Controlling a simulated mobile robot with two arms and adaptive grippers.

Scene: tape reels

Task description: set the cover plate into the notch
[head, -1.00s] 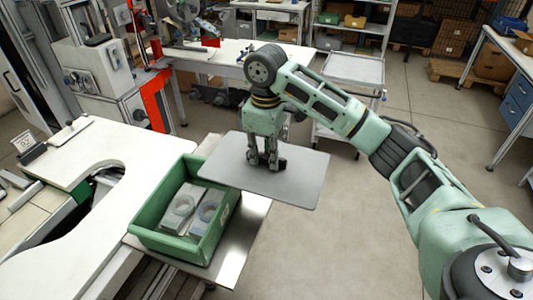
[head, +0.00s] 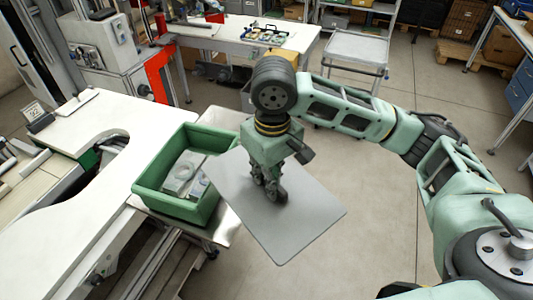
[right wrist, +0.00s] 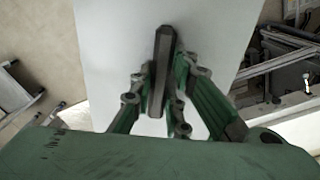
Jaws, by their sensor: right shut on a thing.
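The cover plate (head: 312,215) is a thin grey rectangular sheet. It also fills the middle of the right wrist view (right wrist: 105,50). My right gripper (head: 272,188) is shut on the dark upright handle (right wrist: 160,70) on the plate's top and holds the plate in the air. The plate's left corner overlaps the green crate in the head view. The notch (head: 98,152) is the rounded cutout in the white worktop (head: 60,220) at the left, well apart from the plate. The left gripper is out of view.
The green crate (head: 150,197) with grey parts inside stands on a metal shelf (head: 218,228) between the worktop and the plate. A white bench (head: 225,40) and a trolley (head: 355,48) stand behind. The floor right of the plate is clear.

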